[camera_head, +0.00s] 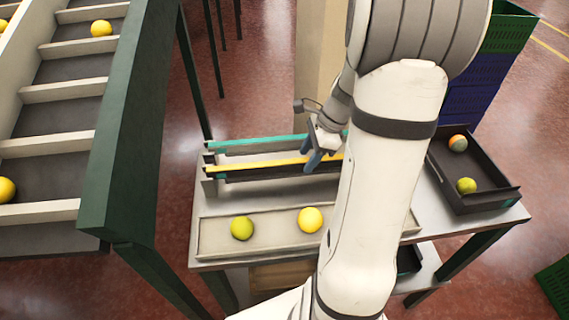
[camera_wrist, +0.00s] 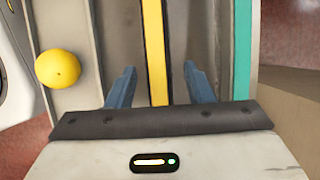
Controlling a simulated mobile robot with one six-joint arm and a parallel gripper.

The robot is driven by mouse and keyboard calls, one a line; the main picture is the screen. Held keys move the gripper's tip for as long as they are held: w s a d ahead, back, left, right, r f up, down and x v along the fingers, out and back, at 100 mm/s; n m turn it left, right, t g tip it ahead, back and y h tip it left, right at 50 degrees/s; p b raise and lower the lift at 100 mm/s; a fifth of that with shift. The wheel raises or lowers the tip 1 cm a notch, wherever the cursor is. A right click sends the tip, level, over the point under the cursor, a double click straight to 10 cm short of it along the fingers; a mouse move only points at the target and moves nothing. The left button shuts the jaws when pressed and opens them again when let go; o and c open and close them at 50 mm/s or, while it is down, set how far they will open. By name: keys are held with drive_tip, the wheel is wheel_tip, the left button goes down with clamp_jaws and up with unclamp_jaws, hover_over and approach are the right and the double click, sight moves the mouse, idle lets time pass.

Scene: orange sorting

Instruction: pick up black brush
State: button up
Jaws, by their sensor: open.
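My gripper (camera_head: 314,160) is over the long rack on the table, pointing down. In the wrist view its two blue fingers (camera_wrist: 160,86) are apart with nothing held, one on each side of a long yellow bar (camera_wrist: 154,45). The yellow bar (camera_head: 255,164) also lies lengthwise in the rack in the head view, with a dark strip (camera_head: 250,175) along its near side. I cannot tell whether this dark strip is the black brush's bristles. A teal bar (camera_head: 258,145) lies behind it, apart from the fingers; it shows at the right in the wrist view (camera_wrist: 243,45).
A shallow tray (camera_head: 270,242) in front of the rack holds a yellow-green fruit (camera_head: 242,228) and a yellow one (camera_head: 310,220). A black crate (camera_head: 478,199) with two balls stands at the right. A sorting frame (camera_head: 122,140) rises at left. My arm hides part of the table.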

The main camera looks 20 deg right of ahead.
drive_tip(key=shift+a+f, duration=0.25)
drive_tip(key=shift+f, duration=0.4)
drive_tip(key=shift+c, duration=0.5)
clamp_jaws()
